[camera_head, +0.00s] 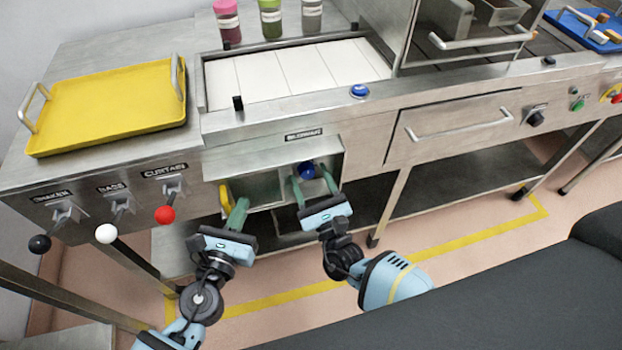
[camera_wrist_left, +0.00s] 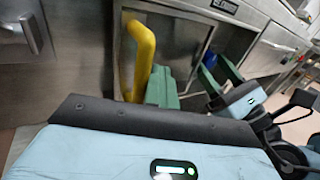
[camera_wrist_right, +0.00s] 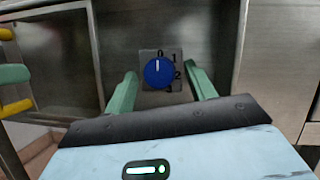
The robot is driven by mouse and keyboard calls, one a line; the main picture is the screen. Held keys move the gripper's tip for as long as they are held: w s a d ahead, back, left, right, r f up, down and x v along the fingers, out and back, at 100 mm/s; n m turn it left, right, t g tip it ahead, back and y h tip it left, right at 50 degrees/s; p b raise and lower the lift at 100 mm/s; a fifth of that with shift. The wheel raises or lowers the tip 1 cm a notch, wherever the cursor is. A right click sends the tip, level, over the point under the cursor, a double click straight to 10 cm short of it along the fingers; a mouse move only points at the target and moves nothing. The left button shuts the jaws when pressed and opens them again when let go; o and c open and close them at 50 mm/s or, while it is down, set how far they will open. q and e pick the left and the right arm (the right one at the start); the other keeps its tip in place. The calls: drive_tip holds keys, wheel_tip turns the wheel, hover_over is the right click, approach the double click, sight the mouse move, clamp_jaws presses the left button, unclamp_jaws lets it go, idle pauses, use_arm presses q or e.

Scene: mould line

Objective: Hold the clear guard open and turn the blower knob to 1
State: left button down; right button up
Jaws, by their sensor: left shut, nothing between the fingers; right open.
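The blue blower knob (camera_head: 307,170) sits in a recess under a label plate. In the right wrist view the knob (camera_wrist_right: 158,73) has its white mark at 0; 1 is to the upper right. My right gripper (camera_head: 313,183) is open, its green fingers either side of the knob, with gaps showing. A yellow handle (camera_head: 224,196) stands at the recess's left side; it shows large in the left wrist view (camera_wrist_left: 139,55). My left gripper (camera_head: 239,206) is shut and empty, its fingers just right of the handle; contact is unclear. The clear guard itself is hard to make out.
Three levers with black, white and red (camera_head: 165,214) balls stand left of the recess. A yellow tray (camera_head: 105,108) is on the counter above. A drawer front with a bar handle (camera_head: 460,126) is at the right. A lower shelf (camera_head: 430,198) runs underneath.

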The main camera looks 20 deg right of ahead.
drive_tip(key=shift+c, duration=0.2)
drive_tip(key=c, duration=0.9)
drive_tip(key=shift+m+h, duration=0.4)
drive_tip(key=shift+m, duration=0.2)
drive_tip(key=m+h, duration=0.1)
drive_tip(key=m, duration=0.1)
drive_tip(key=m+h, duration=0.2)
drive_tip(key=m, duration=0.1)
drive_tip(key=shift+a+m, duration=0.2)
drive_tip(key=shift+m, duration=0.1)
drive_tip(key=m+h, duration=0.2)
drive_tip(key=m, duration=0.2)
drive_tip(key=m+h, duration=0.2)
drive_tip(key=m, duration=0.1)
drive_tip(key=shift+a+m+g, duration=0.15)
drive_tip(key=shift+m+g, duration=0.15)
drive_tip(key=shift+m, duration=0.1)
